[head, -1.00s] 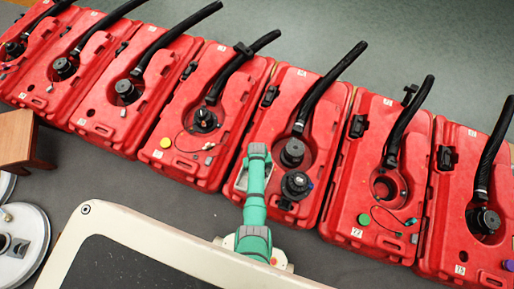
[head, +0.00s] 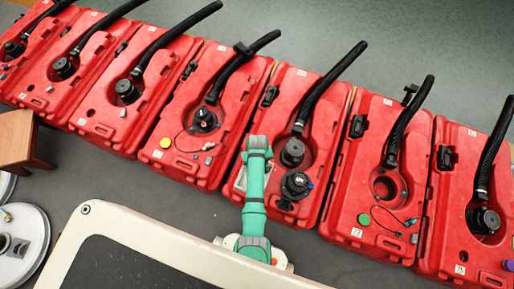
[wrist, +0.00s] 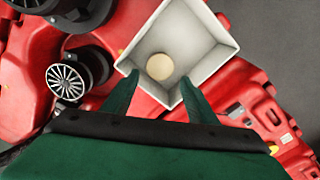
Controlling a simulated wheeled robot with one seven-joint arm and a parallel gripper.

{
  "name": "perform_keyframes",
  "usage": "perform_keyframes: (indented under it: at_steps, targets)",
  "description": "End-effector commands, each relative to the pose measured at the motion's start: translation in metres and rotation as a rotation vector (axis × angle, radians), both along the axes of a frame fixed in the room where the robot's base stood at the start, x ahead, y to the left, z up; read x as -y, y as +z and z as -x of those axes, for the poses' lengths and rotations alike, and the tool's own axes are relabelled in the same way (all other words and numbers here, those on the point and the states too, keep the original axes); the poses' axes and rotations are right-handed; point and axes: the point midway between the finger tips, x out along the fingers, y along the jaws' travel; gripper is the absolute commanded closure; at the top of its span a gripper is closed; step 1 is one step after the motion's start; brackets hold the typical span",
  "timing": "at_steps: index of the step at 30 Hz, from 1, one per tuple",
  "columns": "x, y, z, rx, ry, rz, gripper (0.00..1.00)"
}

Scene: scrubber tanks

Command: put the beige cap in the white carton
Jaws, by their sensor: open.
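The beige cap (wrist: 160,66) lies inside the white carton (wrist: 208,64), on its floor, in the wrist view. The carton is open at the top. In the head view only a pale edge of the carton (head: 239,181) shows beside my arm on a red tank, and the cap cannot be seen there. My gripper (wrist: 159,77) is open and empty. Its two green fingers are spread over the near part of the carton, with the cap showing between and just beyond the tips. In the head view the fingers are hidden by my arm.
Several red tanks (head: 195,110) with black hoses stand in a row. Black round caps (head: 296,184) stand up close to the carton. A brown wooden piece (head: 16,138) is at the left.

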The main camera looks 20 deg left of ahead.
Motion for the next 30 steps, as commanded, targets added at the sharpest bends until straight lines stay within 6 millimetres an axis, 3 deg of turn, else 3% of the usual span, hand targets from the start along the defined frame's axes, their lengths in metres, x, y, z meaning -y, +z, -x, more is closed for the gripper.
perform_keyframes:
  at_steps: [7,17,24,30]
  targets:
    - [0.000,0.034,0.000,0.001,0.000,-0.001,0.47]
    - [0.003,0.039,0.006,0.018,-0.010,-0.008,0.47]
    - [0.021,0.027,0.045,0.188,-0.093,-0.074,0.47]
    - [0.041,0.045,0.082,0.383,-0.185,-0.140,0.47]
